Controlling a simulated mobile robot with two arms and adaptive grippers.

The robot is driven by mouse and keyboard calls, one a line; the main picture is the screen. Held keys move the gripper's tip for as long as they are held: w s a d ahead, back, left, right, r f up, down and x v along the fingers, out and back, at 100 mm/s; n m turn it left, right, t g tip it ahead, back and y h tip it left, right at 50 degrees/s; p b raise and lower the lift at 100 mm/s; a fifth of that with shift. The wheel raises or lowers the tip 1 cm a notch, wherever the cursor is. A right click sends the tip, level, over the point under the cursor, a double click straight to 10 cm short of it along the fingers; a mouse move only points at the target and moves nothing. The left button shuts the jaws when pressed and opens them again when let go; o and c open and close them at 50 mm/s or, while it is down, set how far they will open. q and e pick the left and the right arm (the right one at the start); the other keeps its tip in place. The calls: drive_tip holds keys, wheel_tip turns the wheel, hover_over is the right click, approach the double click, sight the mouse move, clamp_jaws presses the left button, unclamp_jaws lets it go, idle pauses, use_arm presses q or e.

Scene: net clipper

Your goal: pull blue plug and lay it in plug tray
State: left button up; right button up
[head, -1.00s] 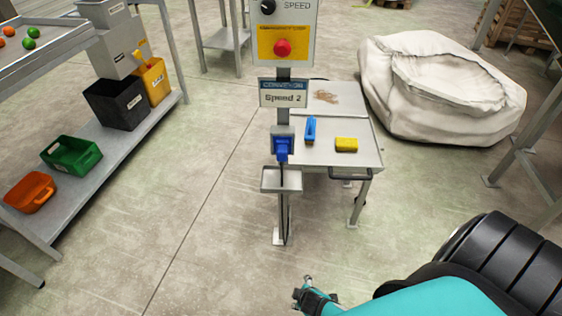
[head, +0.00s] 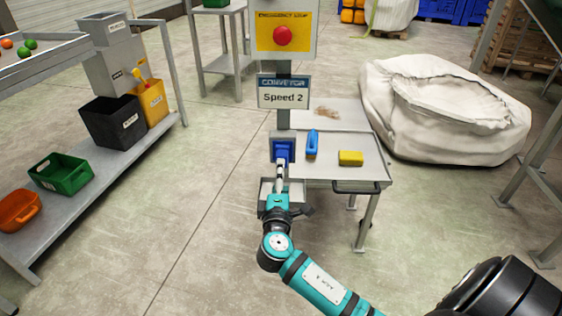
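The blue plug (head: 283,151) is in its socket on the post, below the "Speed 2" sign, in the head view. The small grey plug tray (head: 265,187) is on the post under it, partly hidden by my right arm. My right gripper (head: 281,165) points up at the plug from below, its tips at the plug's lower edge. The fingers are small and seen from behind, so I cannot tell whether they are open or closed on the plug. My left gripper is not in view.
A control box with a red emergency button (head: 283,36) tops the post. Behind it, a small table (head: 368,176) bears a blue tool (head: 312,143) and a yellow block (head: 350,158). A white sack (head: 440,110) stands at right, a shelf with bins (head: 105,170) at left.

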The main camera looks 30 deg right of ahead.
sight(282, 150)
drive_tip(key=shift+w, duration=0.15)
drive_tip(key=b+x, duration=0.1)
drive_tip(key=x, duration=0.6)
drive_tip(key=shift+d+f, duration=0.1)
use_arm(q)
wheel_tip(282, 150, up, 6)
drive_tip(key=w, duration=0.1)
drive_tip(key=shift+b, duration=0.4)
use_arm(e)
drive_tip(key=shift+x, duration=0.9)
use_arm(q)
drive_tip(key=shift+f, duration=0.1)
